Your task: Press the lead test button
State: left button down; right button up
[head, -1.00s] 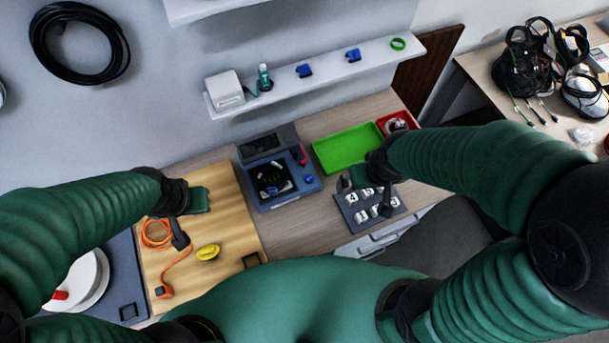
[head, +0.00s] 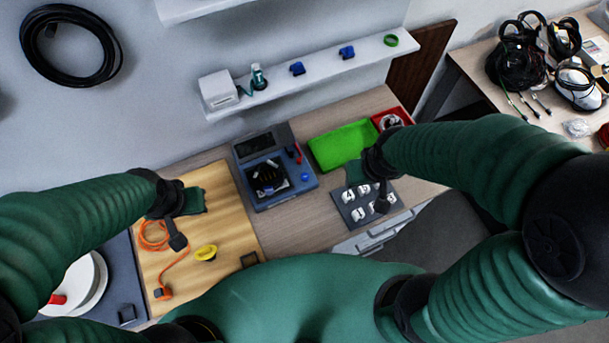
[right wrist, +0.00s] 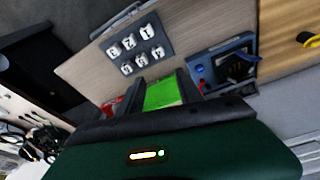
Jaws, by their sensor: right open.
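The blue-grey test device (head: 285,195) stands on the bench near the middle of the head view, with a dark screen and a black recess holding small parts. A small blue button (head: 305,177) sits on its right side, near a red part (head: 298,154). No label is readable, so I cannot tell which control is the lead test button. In the right wrist view the device (right wrist: 207,62) is right of my open, empty right gripper (right wrist: 164,90). In the head view my right gripper (head: 369,188) hangs over the numbered plate. My left gripper (head: 184,220) is above the wooden board; its jaw opening is unclear.
A green tray (head: 343,146) and a red bin (head: 380,117) stand behind the numbered plate (head: 352,212). An orange cord (head: 170,273) and yellow item (head: 206,253) lie on the wooden board (head: 228,222). A shelf (head: 325,66) overhangs the back.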

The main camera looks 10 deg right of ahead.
grip_shut()
dwell(1.1)
